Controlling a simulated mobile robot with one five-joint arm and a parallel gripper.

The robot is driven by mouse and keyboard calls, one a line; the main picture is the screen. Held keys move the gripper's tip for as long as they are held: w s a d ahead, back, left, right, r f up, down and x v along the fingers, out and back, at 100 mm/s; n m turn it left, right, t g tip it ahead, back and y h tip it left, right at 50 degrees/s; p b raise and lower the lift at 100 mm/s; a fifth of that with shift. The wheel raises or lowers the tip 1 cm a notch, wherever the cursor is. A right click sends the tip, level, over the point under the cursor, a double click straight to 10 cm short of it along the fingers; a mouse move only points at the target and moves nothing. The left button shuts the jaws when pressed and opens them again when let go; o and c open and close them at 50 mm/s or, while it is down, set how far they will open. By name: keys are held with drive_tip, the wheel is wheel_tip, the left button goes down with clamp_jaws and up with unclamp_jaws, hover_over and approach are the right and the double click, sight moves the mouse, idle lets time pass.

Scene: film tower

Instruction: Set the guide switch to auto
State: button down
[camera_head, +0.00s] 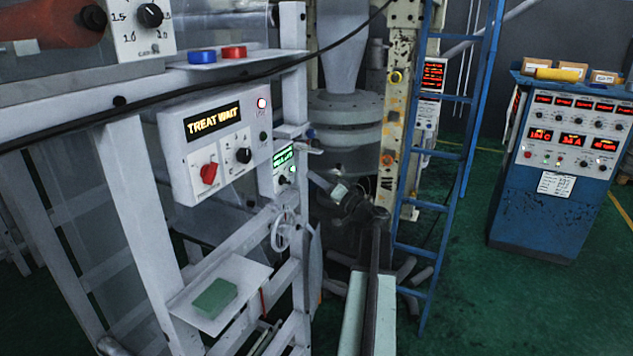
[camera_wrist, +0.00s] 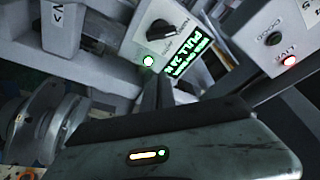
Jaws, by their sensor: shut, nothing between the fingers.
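A small pale box with a green text display (camera_head: 284,157) and a dark knob (camera_head: 283,180) is fixed to the white frame, left of my gripper. I cannot read its labels, so I cannot confirm it is the guide switch. The wrist view shows a similar tilted box with a green display (camera_wrist: 187,64), a black rotary knob (camera_wrist: 161,30) and a lit green lamp (camera_wrist: 148,60). My gripper (camera_head: 316,179) is shut and empty, close to the box's right side.
A larger panel (camera_head: 219,143) reading TREAT WAIT, with a red knob, is left of the small box. A shelf (camera_head: 235,273) with a green block is below. A blue ladder (camera_head: 450,160) and a yellowed column (camera_head: 397,110) stand right. A blue console (camera_head: 560,175) is farther right.

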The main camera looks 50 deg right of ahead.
sight(285, 181)
drive_tip(key=p+x, duration=0.1)
drive_tip(key=x, duration=0.5)
drive_tip(key=shift+w, duration=0.1)
drive_tip(key=shift+s+a+f+b, duration=0.25)
drive_tip(key=shift+a+f+b, duration=0.7)
drive_tip(key=shift+f+b, duration=0.25)
drive_tip(key=shift+s+a+f, duration=0.15)
drive_tip(key=shift+a+f, duration=0.2)
drive_tip(key=shift+a, duration=0.1)
drive_tip(key=shift+s+d+r, duration=0.1)
drive_tip(key=shift+d, duration=0.05)
